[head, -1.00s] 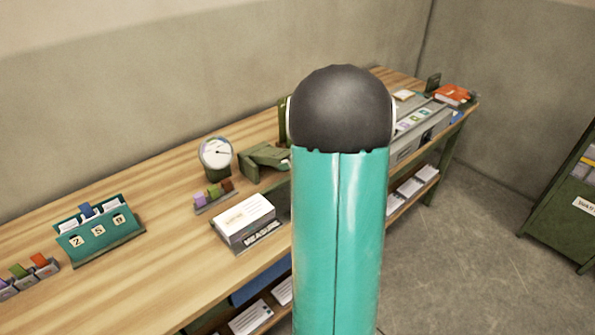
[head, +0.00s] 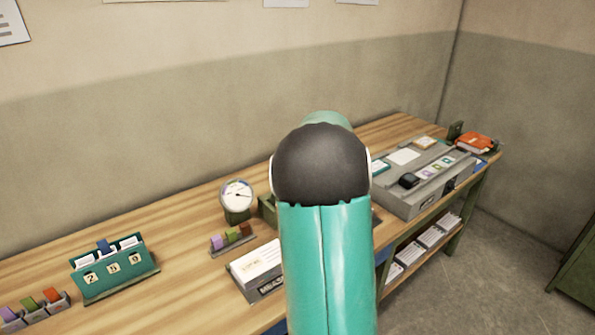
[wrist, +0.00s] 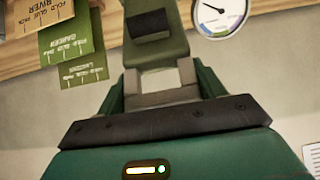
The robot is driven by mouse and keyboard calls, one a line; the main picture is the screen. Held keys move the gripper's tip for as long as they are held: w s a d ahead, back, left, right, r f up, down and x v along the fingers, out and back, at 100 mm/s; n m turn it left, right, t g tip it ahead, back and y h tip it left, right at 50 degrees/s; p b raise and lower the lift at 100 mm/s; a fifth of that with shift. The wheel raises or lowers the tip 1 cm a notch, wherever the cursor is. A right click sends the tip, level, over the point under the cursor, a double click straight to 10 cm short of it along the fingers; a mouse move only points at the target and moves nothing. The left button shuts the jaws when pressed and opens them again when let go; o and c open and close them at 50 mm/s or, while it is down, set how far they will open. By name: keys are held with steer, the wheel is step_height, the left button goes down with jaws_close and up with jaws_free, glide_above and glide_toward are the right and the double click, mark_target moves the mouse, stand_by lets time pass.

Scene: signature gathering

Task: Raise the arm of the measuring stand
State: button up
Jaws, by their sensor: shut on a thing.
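The measuring stand's dark green body (head: 267,210) shows only in part in the head view, because my own arm hides the rest. Its white round dial (head: 237,195) stands just left of it and also shows at the top right of the wrist view (wrist: 219,14). In the wrist view, my gripper (wrist: 160,82) is shut on the stand's green arm (wrist: 158,52), which has a black pad near its far end. The gripper is hidden in the head view. How far the stand's arm is raised I cannot tell.
A grey box of cards (head: 254,265) sits in front of the stand, near coloured tabs (head: 231,238). A teal number holder (head: 114,268) is at left. A grey machine (head: 415,193) and orange book (head: 474,142) are at right. The wall is behind the bench.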

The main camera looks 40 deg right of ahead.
steer(key=shift+w+r, duration=0.3)
steer(key=shift+w, duration=0.15)
steer(key=o, duration=1.3)
steer(key=shift+c, duration=0.2)
steer(key=shift+o, duration=0.6)
steer(key=shift+f, duration=0.15)
steer(key=v, duration=1.3)
steer(key=shift+s+r, duration=0.25)
steer(key=shift+r, duration=0.05)
